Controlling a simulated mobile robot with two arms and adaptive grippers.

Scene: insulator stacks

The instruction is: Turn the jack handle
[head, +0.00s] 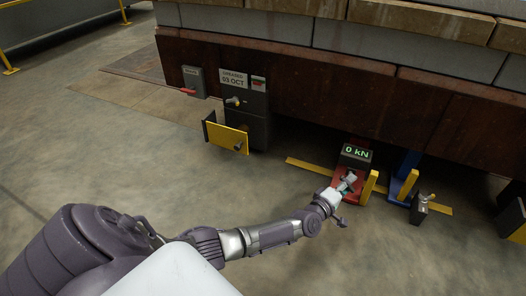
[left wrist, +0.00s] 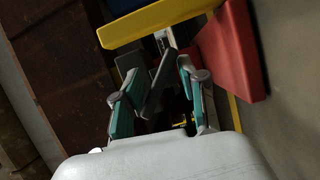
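A red jack-like unit (head: 337,197) stands on the floor below the rusty beam, with a dark display reading "0 kN" (head: 356,153) and an upright yellow bar (head: 369,187). My left gripper (head: 348,184) is at the front of this unit and covers part of it. In the left wrist view, the gripper's teal-and-dark fingers (left wrist: 172,62) point at a pale metal part (left wrist: 166,38) between a yellow bar (left wrist: 155,22) and a red block (left wrist: 235,50). I cannot pick out the handle with certainty. My right gripper is not in view.
A blue unit with a yellow bar (head: 405,185) and a small dark box with a knob (head: 420,208) stand to the right. A dark cabinet with a yellow flap (head: 228,139) stands left. The rusty beam (head: 300,90) overhangs behind. Open concrete floor lies in front.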

